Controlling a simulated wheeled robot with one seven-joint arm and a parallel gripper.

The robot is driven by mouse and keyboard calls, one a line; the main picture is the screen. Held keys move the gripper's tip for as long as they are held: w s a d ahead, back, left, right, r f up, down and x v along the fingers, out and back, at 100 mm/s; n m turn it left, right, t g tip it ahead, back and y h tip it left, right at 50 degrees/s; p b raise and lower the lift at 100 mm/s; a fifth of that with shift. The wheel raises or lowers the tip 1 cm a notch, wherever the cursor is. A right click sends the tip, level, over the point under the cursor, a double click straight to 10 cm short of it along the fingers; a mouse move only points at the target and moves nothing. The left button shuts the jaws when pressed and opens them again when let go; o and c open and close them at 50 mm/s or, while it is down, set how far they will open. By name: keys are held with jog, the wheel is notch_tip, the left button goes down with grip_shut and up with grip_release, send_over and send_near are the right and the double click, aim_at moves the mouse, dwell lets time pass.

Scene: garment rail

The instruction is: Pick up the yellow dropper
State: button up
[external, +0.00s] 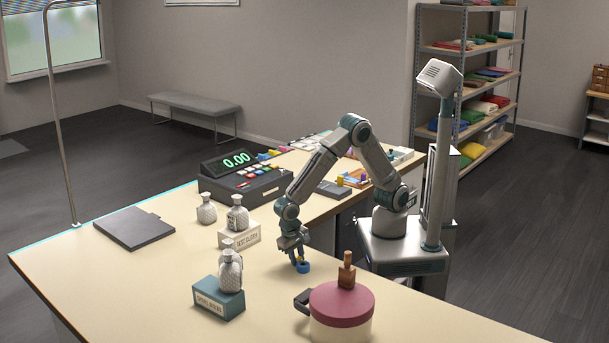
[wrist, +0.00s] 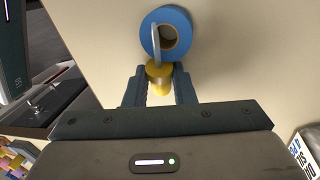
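The yellow dropper (wrist: 159,73) is between the two fingertips of my gripper (wrist: 159,88) in the wrist view. Its yellow bulb fills the narrow gap, and the fingers look closed against its sides. Its pale, thin tube points away from the gripper, across the blue roll (wrist: 177,20). I cannot tell whether the tube touches the roll. In the external view my gripper (external: 294,248) points down at the counter, with a small bit of the dropper (external: 300,259) showing just above the blue roll (external: 303,267).
A round box with a dark pink lid (external: 342,303) stands to the right of the gripper. Glass bottles on labelled blocks, one blue (external: 218,299) and one cream (external: 240,236), stand to the left. A register (external: 243,180) is behind. The counter between is clear.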

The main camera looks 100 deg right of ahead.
grip_shut()
